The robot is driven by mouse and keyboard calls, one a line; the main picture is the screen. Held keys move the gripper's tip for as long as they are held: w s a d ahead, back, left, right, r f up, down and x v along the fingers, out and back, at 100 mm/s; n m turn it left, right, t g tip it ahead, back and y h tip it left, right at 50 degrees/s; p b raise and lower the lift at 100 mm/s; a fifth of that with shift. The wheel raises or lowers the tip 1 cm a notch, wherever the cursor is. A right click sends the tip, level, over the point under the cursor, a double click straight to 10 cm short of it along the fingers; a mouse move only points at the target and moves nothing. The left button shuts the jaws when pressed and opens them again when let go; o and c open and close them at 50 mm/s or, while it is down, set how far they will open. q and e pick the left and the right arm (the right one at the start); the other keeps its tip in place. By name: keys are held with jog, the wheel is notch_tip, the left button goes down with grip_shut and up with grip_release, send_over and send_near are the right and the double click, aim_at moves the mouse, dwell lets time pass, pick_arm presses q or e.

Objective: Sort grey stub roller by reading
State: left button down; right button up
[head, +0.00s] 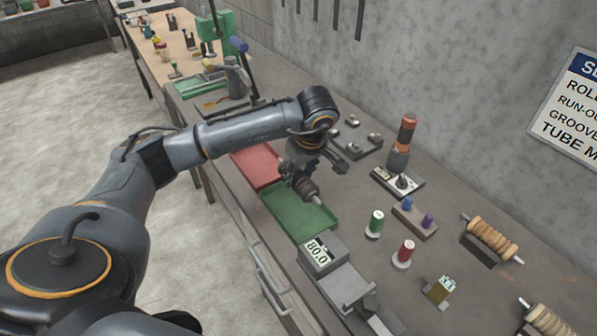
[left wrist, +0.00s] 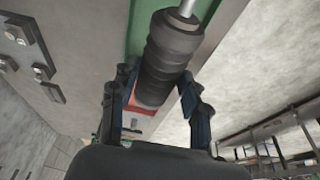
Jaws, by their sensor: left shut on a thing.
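The grey stub roller (head: 306,190), dark and ribbed with a pale metal shaft end, is held by my left gripper (head: 296,178), which is shut on it. Roller and gripper are over the green tray (head: 314,217); the head view does not clearly show the height between them. In the left wrist view the roller (left wrist: 172,52) lies between the fingers of my left gripper (left wrist: 158,88), its shaft pointing away, with green tray behind it. The gauge display (head: 318,252) shows digits like 80.0, or 0.08 if upside down. My right gripper is out of view.
A red tray (head: 257,165) adjoins the green one. Green (head: 375,224) and red (head: 404,254) spools, a block with purple pegs (head: 414,218) and a wooden roller on a stand (head: 490,238) stand to the right. A grey wall is behind.

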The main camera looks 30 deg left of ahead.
pick_arm(q)
jog(key=shift+f+b, duration=0.4)
jog(key=shift+f, duration=0.45)
jog(key=x, duration=0.1)
jog(key=b+x, duration=0.1)
jog(key=shift+d+f, duration=0.15)
jog(key=shift+f, duration=0.2)
notch_tip(320, 180, down, 2)
jog(key=shift+f+b, duration=0.15)
jog(key=shift+b, duration=0.85)
jog(key=shift+f+b, duration=0.3)
jog(key=shift+f, duration=0.05)
jog(key=shift+s, duration=0.1)
jog(key=shift+f+b, duration=0.55)
jog(key=shift+b, duration=0.15)
jog(key=shift+f+b, duration=0.7)
jog(key=shift+f, duration=0.1)
